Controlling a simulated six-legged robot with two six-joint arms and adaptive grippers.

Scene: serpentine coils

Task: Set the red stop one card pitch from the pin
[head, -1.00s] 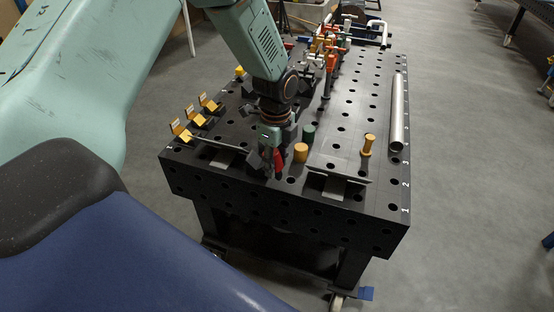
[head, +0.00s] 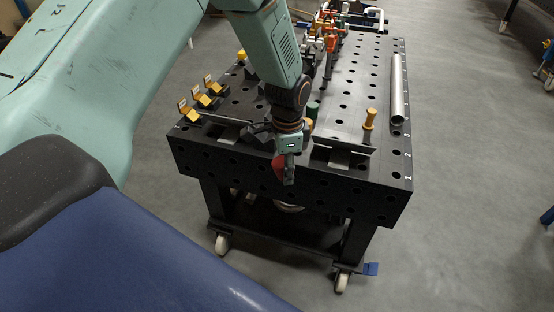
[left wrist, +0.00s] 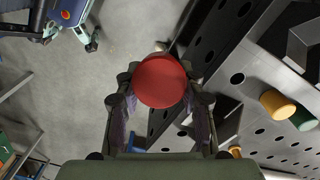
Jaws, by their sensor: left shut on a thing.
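My left gripper (head: 286,172) is shut on the red stop (head: 279,167), at the table's near edge and overlapping its front face in the head view. In the left wrist view the round red end of the stop (left wrist: 160,80) sits between the two fingers (left wrist: 160,108). Floor and the table's edge show behind it there. An orange flanged peg (head: 369,120) stands upright on the tabletop to the right; I cannot tell whether it is the pin. Three yellow card-like pieces (head: 209,87) stand in a row at the left. My right gripper is not in view.
The black perforated table (head: 385,170) carries a grey pipe (head: 397,90) along its right side. A green cylinder (head: 312,108) and an orange one (left wrist: 278,104) stand close by my gripper. Clamps (head: 330,42) crowd the back. The tabletop's middle right is fairly clear.

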